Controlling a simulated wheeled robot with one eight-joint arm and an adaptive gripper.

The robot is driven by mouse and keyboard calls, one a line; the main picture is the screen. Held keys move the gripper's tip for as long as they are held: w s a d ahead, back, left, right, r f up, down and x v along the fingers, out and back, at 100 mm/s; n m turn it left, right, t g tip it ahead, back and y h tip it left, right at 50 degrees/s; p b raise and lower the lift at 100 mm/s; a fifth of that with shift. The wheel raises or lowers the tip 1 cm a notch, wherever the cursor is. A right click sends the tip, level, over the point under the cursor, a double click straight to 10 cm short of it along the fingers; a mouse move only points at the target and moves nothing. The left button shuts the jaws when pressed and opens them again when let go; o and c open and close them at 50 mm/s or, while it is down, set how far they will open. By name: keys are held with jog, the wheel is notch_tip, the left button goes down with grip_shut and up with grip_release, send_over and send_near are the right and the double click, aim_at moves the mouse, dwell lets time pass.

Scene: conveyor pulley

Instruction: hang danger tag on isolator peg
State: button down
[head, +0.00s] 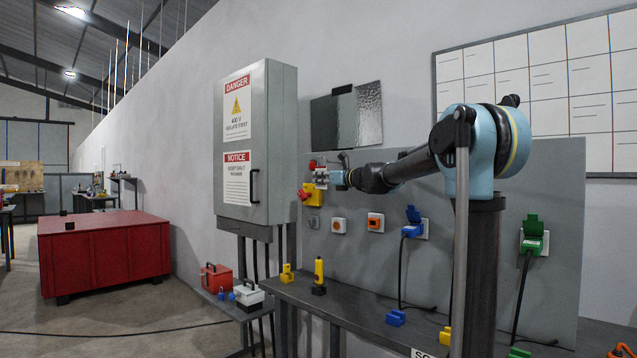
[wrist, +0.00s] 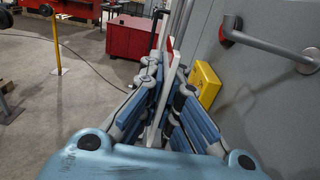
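My gripper (head: 322,177) is by the grey panel, beside the electrical cabinet, just above and in front of the yellow isolator box (head: 313,197) with its red handle (head: 304,193). In the wrist view my gripper (wrist: 160,80) has its fingers closed around a thin white and red piece, the danger tag (wrist: 167,70), seen nearly edge-on. The yellow box (wrist: 205,84) is right of the fingers, apart from them.
The grey cabinet (head: 282,150) stands left of my gripper. Switches and sockets, including an orange one (head: 376,222), are on the panel to the right. A narrow bench (head: 350,308) below carries yellow and blue items. A red crate (head: 105,250) stands far left on open floor.

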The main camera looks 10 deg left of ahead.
jog(key=w+d+f, duration=0.1)
jog(key=w+d, duration=0.3)
jog(key=w, duration=0.1)
jog(key=shift+w+d, duration=0.15)
jog(key=shift+w, duration=0.05)
dwell(0.9)
jog(key=shift+f, duration=0.1)
dwell(0.5)
jog(key=c, duration=1.7)
grip_release()
jog(key=shift+d, duration=0.1)
